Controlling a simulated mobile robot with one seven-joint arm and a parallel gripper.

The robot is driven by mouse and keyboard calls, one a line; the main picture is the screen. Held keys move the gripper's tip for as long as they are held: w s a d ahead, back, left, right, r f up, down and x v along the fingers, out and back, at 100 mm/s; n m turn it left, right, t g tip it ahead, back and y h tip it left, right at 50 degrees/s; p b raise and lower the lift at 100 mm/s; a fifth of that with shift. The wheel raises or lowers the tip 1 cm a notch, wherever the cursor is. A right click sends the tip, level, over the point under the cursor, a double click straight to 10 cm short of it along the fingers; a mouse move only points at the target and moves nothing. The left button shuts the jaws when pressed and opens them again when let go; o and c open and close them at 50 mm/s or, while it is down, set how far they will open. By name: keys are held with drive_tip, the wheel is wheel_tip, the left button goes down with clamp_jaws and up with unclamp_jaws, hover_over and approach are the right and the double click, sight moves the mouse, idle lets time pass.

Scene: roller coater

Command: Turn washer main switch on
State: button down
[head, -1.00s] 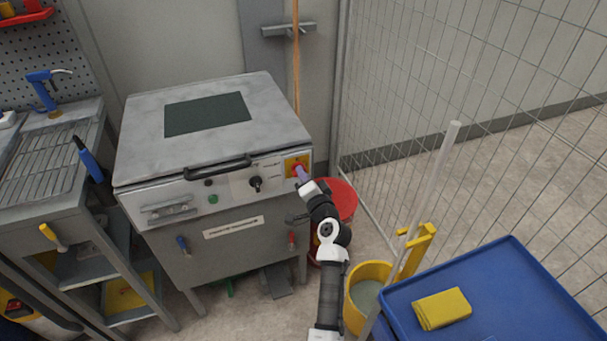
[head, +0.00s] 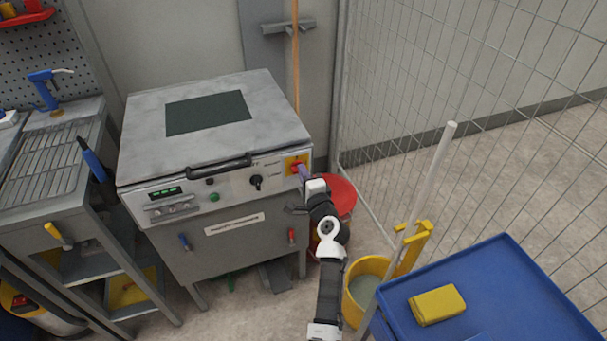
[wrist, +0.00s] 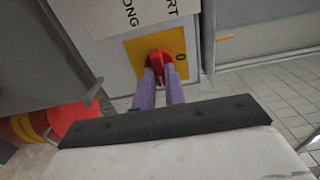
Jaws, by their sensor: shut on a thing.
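The washer (head: 215,160) is a grey cabinet with a flat lid and a front control panel. Its main switch is a red rotary knob (head: 296,167) on a yellow plate at the panel's right end. In the wrist view the red knob (wrist: 160,63) sits on the yellow plate (wrist: 134,54) with a "0" mark visible at its right. My gripper (wrist: 161,86) has its two purple fingers closed on the knob. In the head view my gripper (head: 304,174) is at the panel's right end. A small display (head: 166,192) on the panel's left is lit green.
A black selector knob (head: 256,182) and a green button (head: 214,197) are on the same panel. A red bin (head: 341,192) stands right of the washer. A yellow mop bucket (head: 368,268) and blue cart (head: 530,290) are at the right, before a wire fence (head: 470,80).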

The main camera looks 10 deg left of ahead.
idle(0.3)
drive_tip(key=c, duration=1.5)
unclamp_jaws()
drive_tip(key=shift+o, duration=0.2)
drive_tip(key=b+v, duration=0.3)
drive_tip(key=v, duration=0.9)
